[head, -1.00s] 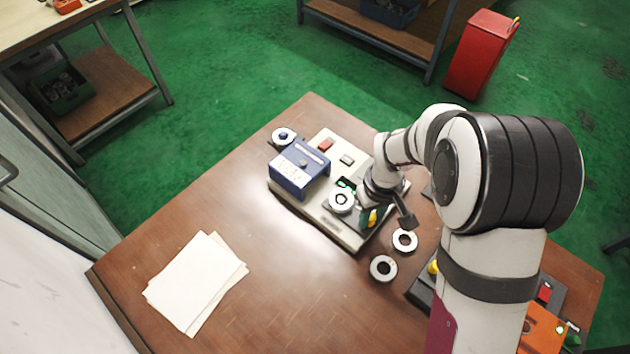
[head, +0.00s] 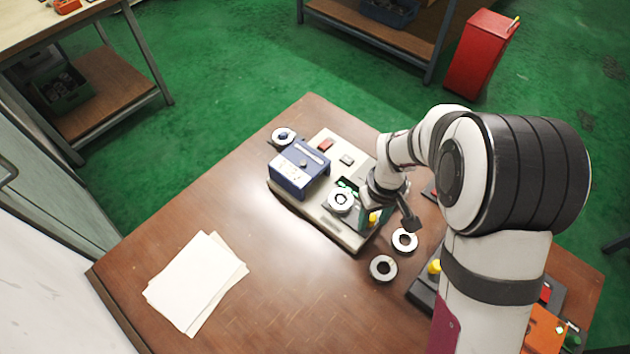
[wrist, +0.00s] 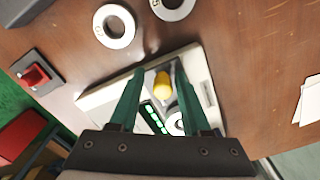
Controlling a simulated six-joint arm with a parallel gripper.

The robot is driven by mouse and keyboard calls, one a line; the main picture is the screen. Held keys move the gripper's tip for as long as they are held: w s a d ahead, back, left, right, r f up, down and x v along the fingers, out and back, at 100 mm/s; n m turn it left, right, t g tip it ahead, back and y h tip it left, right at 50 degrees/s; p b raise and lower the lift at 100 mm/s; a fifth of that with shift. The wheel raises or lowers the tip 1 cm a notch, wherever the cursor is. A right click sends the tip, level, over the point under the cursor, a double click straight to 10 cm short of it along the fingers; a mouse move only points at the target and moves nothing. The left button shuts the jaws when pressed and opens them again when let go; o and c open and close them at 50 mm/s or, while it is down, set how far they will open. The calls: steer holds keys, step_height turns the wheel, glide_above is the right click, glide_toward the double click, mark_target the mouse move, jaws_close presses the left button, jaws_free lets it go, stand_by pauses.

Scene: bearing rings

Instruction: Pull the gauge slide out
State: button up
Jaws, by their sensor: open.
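The gauge (head: 325,222) is a cream base plate with a blue housing (head: 300,167) at its far left end. A steel ring (head: 340,200) lies on it in front of the housing, near green lights. A yellow knob (head: 373,218), which I take to be the slide's handle, stands at the near right end. In the wrist view, my gripper (wrist: 159,70) is open, with one green finger on each side of the yellow knob (wrist: 162,86). Gaps show between knob and fingers. The ring (wrist: 175,123) is partly hidden behind a finger. The slide's track is mostly covered.
Two loose rings (head: 404,240) (head: 383,268) lie on the table just in front of the gauge. Another ring on a blue-centred stand (head: 284,136) is behind the housing. Papers (head: 197,282) lie at the left. A dark fixture with a red part (wrist: 36,75) shows in the wrist view.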

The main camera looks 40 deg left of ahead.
steer(key=shift+r, duration=3.5)
steer(key=s+d+r+m+y, duration=0.1)
steer(key=s+d+r+m, duration=0.45)
steer(key=d, duration=0.35)
steer(key=s+d+r+m, duration=0.4)
steer(key=d+r+m, duration=0.15)
steer(key=d, duration=0.25)
steer(key=s+d+m, duration=0.3)
steer(key=s+m, duration=0.3)
steer(key=s, duration=0.2)
steer(key=shift+d+f+m+y, duration=0.25)
steer(key=shift+m+y, duration=0.05)
steer(key=shift+y, duration=0.1)
